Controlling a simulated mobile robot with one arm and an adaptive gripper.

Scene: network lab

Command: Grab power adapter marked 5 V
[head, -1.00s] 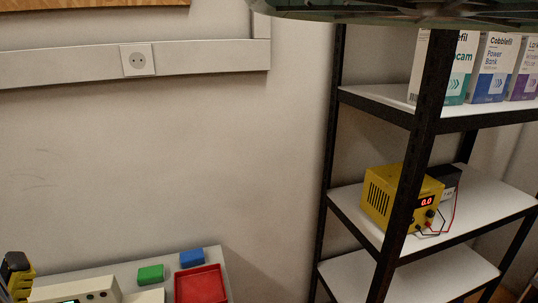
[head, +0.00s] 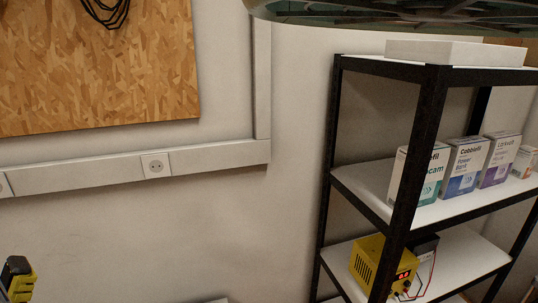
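No power adapter marked 5 V can be made out in the head view. A yellow and black part (head: 18,279) shows at the lower left edge; it is cut off and I cannot tell what it is. My gripper cannot be made out in this view.
A black-framed shelf unit (head: 433,95) stands at the right. It holds a white box (head: 460,52) on top, several product boxes (head: 462,165), and a yellow power supply (head: 370,262) below. A wooden board (head: 95,75) and a wall socket (head: 156,165) are on the wall.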

